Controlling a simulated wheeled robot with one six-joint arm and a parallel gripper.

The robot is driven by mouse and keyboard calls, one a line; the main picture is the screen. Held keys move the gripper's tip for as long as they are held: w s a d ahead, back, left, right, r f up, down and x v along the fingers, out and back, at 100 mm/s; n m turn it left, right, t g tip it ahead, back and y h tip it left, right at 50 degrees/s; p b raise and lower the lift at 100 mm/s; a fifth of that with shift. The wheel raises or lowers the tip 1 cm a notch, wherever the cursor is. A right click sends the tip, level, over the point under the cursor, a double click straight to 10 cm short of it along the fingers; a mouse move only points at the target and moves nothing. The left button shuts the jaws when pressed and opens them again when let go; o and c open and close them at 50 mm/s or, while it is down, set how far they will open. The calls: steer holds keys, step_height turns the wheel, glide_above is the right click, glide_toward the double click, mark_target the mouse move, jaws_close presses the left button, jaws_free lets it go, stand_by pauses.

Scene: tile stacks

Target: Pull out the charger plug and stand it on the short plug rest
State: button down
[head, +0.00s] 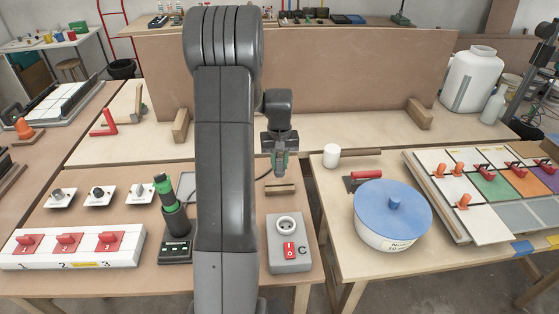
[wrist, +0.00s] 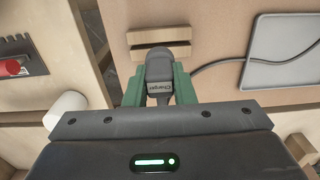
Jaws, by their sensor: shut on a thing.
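My gripper (head: 279,160) is shut on the dark grey charger plug (wrist: 160,72), which bears the word "Charger" and sits between the green fingers in the wrist view. The plug is held above the table. The short plug rest (head: 280,188), a small wooden block, lies just below and in front of my gripper in the head view. In the wrist view the rest (wrist: 160,36) shows as two wooden strips beyond the plug's end; I cannot tell whether they touch. The grey socket box C (head: 290,262) has an empty round socket and a red switch.
A tall brown board (head: 330,75) stands behind. A dark cable (wrist: 225,62) runs across a grey tray (wrist: 285,55).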

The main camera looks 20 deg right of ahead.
mark_target(280, 173)
steer(key=shift+f+b, duration=0.4)
steer(key=shift+f, duration=0.45)
steer(key=shift+f+b, duration=1.05)
steer(key=shift+f, duration=0.5)
stand_by(0.8)
steer(key=c, duration=1.1)
jaws_free()
steer(key=shift+c, duration=0.2)
steer(key=shift+r, duration=0.1)
steer(key=shift+r+p, duration=2.05)
steer(key=shift+r, duration=0.9)
